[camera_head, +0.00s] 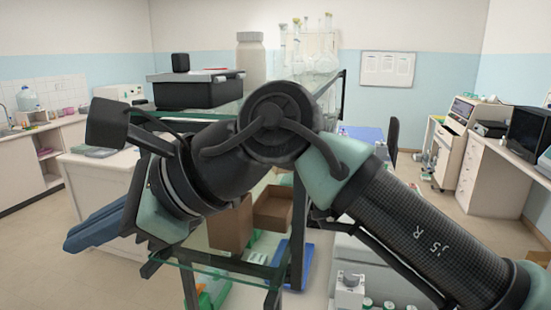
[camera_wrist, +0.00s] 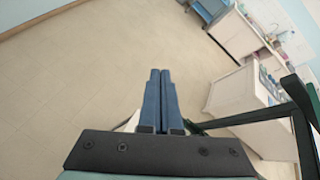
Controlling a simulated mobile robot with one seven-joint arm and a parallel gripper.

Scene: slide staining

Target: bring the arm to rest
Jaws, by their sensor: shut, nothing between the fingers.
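My gripper (camera_head: 70,242) points to the lower left in the head view, in front of the shelf rack. Its two blue fingers lie side by side. In the wrist view my gripper (camera_wrist: 159,78) shows its fingers pressed together, with nothing between them. Beyond the fingertips there is only the pale floor (camera_wrist: 95,80). My arm crosses the head view from the lower right, bends in front of the shelf, and hides part of it.
A glass shelf rack (camera_head: 342,80) stands close behind my arm, bearing a black box (camera_head: 198,92), a white bottle (camera_head: 251,60) and glassware (camera_head: 312,45). Open cardboard boxes (camera_head: 272,210) sit lower down. A white bench (camera_head: 95,185) stands left. The floor at left is free.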

